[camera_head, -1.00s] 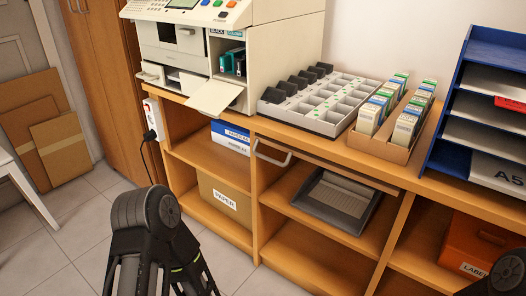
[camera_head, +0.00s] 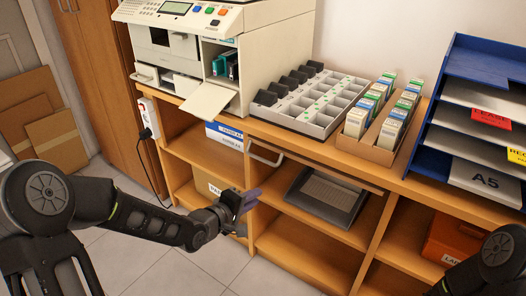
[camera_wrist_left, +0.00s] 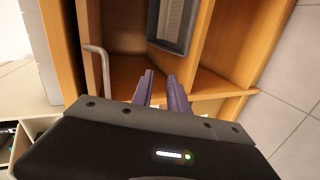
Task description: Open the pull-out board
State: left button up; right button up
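The pull-out board (camera_head: 325,168) is a thin wooden panel just under the desktop, and it looks pushed in. Its grey bar handle (camera_head: 266,157) sticks out at the board's left end; the handle also shows in the left wrist view (camera_wrist_left: 104,78), left of the fingers. My left gripper (camera_head: 249,198) is in front of the shelves, below the handle and apart from it. In the left wrist view its two purple-grey fingers (camera_wrist_left: 161,88) stand apart with nothing between them. My right gripper is out of view; only part of the right arm shows at lower right.
A printer (camera_head: 200,55) stands on the desktop, with a compartment tray (camera_head: 310,128) and a card box (camera_head: 365,146) to its right. Below are a grey tray (camera_head: 327,195), a paper box (camera_head: 212,185) and an orange box (camera_head: 450,243). A blue rack (camera_head: 423,110) stands at right.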

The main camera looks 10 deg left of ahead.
pick_arm(q)
jog(key=n+t, duration=0.1)
send_near(263, 160)
jog(key=w+f, duration=0.1)
jog(key=w, duration=0.1)
jog(key=shift+w+d+f+h, duration=0.15)
jog(key=shift+d+h, duration=0.1)
jog(key=shift+h, duration=0.05)
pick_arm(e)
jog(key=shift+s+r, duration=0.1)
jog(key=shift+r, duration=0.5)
